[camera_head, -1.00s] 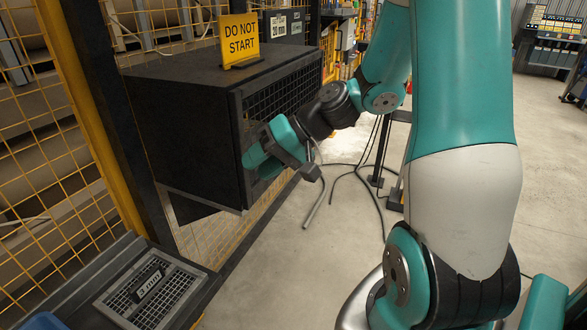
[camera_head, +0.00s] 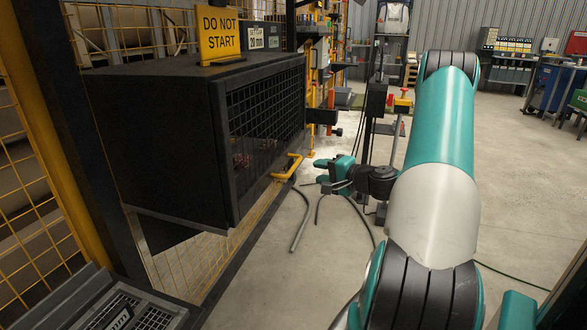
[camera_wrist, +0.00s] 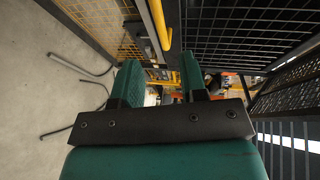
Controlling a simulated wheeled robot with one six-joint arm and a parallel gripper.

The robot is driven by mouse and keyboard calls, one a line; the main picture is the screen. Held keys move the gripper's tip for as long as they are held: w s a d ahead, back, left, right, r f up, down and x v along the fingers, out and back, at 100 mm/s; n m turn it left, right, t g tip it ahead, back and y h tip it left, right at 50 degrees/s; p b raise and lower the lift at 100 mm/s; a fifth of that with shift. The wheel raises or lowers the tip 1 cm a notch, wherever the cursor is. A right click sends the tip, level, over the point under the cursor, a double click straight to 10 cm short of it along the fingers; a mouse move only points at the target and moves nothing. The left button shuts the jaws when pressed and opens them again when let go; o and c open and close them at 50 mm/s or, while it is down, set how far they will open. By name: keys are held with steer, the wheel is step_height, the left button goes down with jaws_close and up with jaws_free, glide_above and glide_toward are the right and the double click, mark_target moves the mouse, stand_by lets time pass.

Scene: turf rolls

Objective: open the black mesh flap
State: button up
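The black mesh flap (camera_head: 265,112) forms the front of a black box (camera_head: 150,125) at the left. It looks closed against the frame. A yellow bar handle (camera_head: 288,168) sits at its lower edge. My gripper (camera_head: 320,172) is to the right of the handle, apart from it, with nothing between its fingers. In the wrist view my two green fingers (camera_wrist: 159,62) are spread apart. There the yellow handle (camera_wrist: 160,24) shows beyond the gap between them, and black mesh (camera_wrist: 235,32) fills the upper right.
A yellow DO NOT START sign (camera_head: 219,34) stands on the box. Yellow mesh fencing (camera_head: 28,175) is at the left. Grey hoses (camera_head: 301,222) lie on the floor below my gripper. A dark stand (camera_head: 374,105) is behind my wrist. Concrete floor is open at the right.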

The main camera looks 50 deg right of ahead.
mark_target(294, 166)
steer(key=w, duration=0.3)
steer(key=w+f, duration=0.1)
steer(key=w, duration=0.6)
steer(key=shift+w+f, duration=0.15)
steer(key=shift+f, duration=0.25)
jaws_close()
